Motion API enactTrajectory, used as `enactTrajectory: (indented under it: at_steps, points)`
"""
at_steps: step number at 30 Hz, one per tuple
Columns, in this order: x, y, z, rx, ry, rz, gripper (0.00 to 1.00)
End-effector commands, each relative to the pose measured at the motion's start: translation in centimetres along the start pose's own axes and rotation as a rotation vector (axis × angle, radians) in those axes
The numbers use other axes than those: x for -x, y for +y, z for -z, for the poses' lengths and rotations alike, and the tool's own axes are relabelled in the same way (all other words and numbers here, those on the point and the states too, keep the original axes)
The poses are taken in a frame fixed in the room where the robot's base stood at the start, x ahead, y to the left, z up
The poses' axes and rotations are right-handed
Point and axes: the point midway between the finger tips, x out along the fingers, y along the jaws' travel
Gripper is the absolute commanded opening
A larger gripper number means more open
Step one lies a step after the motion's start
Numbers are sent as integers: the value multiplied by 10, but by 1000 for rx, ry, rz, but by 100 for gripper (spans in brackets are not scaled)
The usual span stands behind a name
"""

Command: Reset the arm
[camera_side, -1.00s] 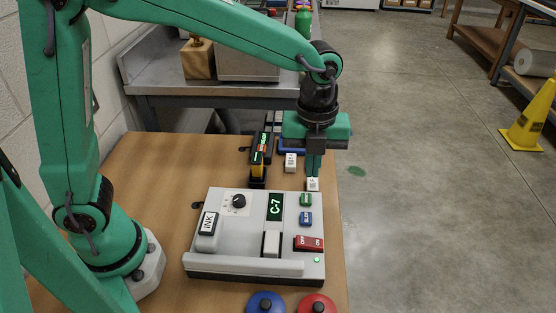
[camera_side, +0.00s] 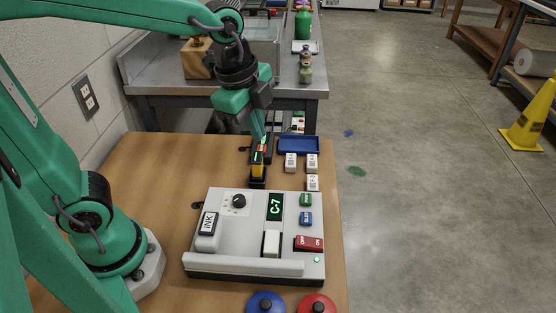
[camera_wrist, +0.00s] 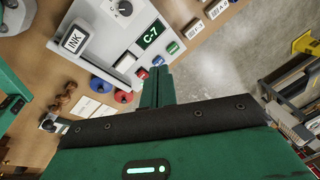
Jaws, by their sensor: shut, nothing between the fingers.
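My gripper (camera_side: 258,130) is shut and empty. In the side view it hangs above the back of the wooden table, behind the grey machine (camera_side: 230,262) and close to a black and yellow upright device (camera_side: 258,165); I cannot tell whether they touch. In the wrist view my gripper (camera_wrist: 157,72) shows its green fingers together, with the machine beyond them. The machine has a lit "C-7" display (camera_side: 275,207), an INK block (camera_side: 208,223), a black knob (camera_side: 239,201), and green, blue and red switches.
Several small white labelled blocks (camera_side: 312,183) stand behind the machine, near a blue tray (camera_side: 298,145). A blue round piece (camera_side: 266,303) and a red one (camera_side: 317,304) lie in front. A metal bench (camera_side: 170,82) stands behind the table. Floor is open to the right.

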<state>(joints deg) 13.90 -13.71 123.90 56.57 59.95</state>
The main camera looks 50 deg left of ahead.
Motion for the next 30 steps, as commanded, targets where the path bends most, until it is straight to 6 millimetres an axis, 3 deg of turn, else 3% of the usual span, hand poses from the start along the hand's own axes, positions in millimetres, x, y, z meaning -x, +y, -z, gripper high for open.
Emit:
enactTrajectory:
  at_steps: [7,18,24,30]
  points:
    - [20,17,-38,427,42,86,0]
    - [32,48,-83,1034,142,188,0]
    - [32,58,-95,1223,185,214,0]
    - [32,61,-97,1271,195,218,0]
